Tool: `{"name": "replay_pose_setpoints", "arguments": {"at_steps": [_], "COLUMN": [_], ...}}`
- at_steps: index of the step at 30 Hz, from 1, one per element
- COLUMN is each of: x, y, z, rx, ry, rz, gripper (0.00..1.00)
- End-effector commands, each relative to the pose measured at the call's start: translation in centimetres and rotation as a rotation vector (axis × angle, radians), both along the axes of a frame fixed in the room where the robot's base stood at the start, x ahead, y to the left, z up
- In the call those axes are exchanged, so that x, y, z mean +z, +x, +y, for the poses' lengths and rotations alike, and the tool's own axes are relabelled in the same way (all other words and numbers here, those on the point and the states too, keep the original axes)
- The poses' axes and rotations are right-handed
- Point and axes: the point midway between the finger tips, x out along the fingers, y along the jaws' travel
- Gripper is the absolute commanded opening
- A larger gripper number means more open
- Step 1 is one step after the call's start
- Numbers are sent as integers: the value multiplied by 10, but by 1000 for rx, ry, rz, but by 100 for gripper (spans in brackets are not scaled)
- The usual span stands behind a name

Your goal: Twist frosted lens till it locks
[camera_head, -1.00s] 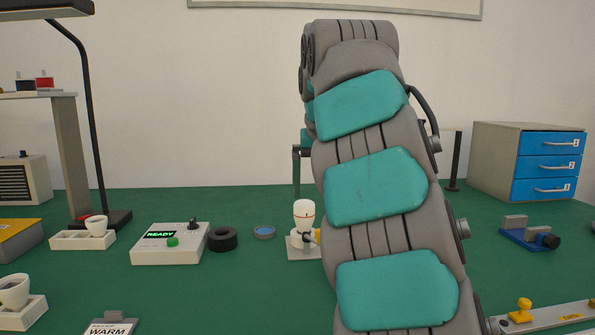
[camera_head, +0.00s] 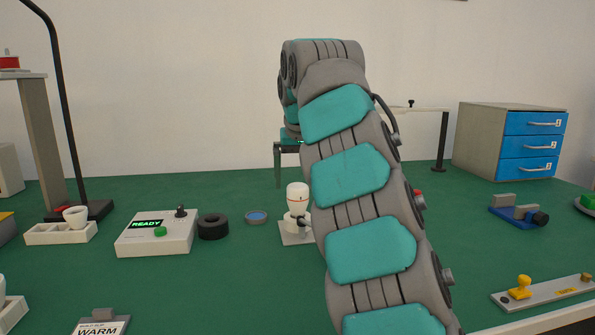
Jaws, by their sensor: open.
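A white, dome-shaped part with a thin red line (camera_head: 297,195), which looks like the frosted lens, stands upright on a small pale base plate (camera_head: 289,238) in the middle of the bench. A dark piece shows at its foot on the right, partly behind my arm. My gripper (camera_head: 279,165) is mostly hidden behind my own arm. Only a grey-teal wrist part and one finger pointing down show, above and left of the lens in the picture. The gripper is open, and I see nothing held in it. Its distance from the lens is unclear.
A control box reading READY (camera_head: 157,233), a black ring (camera_head: 213,227) and a blue disc (camera_head: 256,217) lie left of the lens. A cup (camera_head: 76,217) stands on a white tray at left. Blue drawers (camera_head: 530,145) and a blue fixture (camera_head: 517,212) stand right.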

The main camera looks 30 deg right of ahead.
Motion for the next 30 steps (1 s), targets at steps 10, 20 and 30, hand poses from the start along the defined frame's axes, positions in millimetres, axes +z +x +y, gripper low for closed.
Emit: {"name": "replay_pose_setpoints", "arguments": {"at_steps": [10,20,30], "x": [-24,-24,-24], "y": [13,13,13], "z": [-7,-7,-7], "rx": [-1,0,0], "ry": [1,1,1], "rz": [-1,-1,-1], "gripper": [99,90,52]}}
